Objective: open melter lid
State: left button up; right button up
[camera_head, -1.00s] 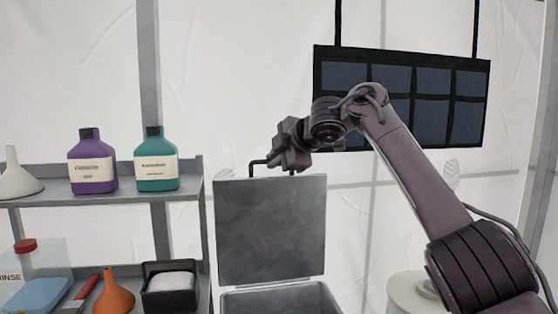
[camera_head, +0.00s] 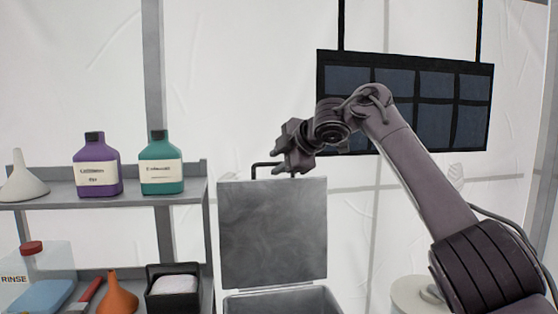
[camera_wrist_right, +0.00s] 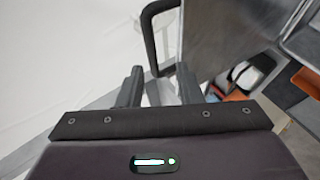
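The melter (camera_head: 285,301) is a grey metal box at the lower middle of the head view. Its square lid (camera_head: 272,235) stands upright at the opening, with a dark bent handle (camera_head: 257,169) at the top edge. The lid also shows in the right wrist view (camera_wrist_right: 210,40), with the handle (camera_wrist_right: 150,38) beside it. My right gripper (camera_head: 285,167) is at the top of the lid, by the right end of the handle. In the wrist view its fingers (camera_wrist_right: 160,88) are apart, with the handle just beyond the gap; contact is unclear. My left gripper is out of view.
A grey shelf (camera_head: 150,201) on the left holds a purple bottle (camera_head: 97,170), a teal bottle (camera_head: 161,168), a white funnel (camera_head: 22,182), an orange funnel (camera_head: 117,297) and a black bin (camera_head: 173,296). A dark panel (camera_head: 430,90) hangs behind my right arm. A white container (camera_head: 415,292) stands at right.

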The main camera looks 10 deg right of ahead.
jog(key=b+v, duration=0.3)
jog(key=v, duration=0.5)
jog(key=shift+b, duration=0.4)
jog(key=shift+w, duration=0.1)
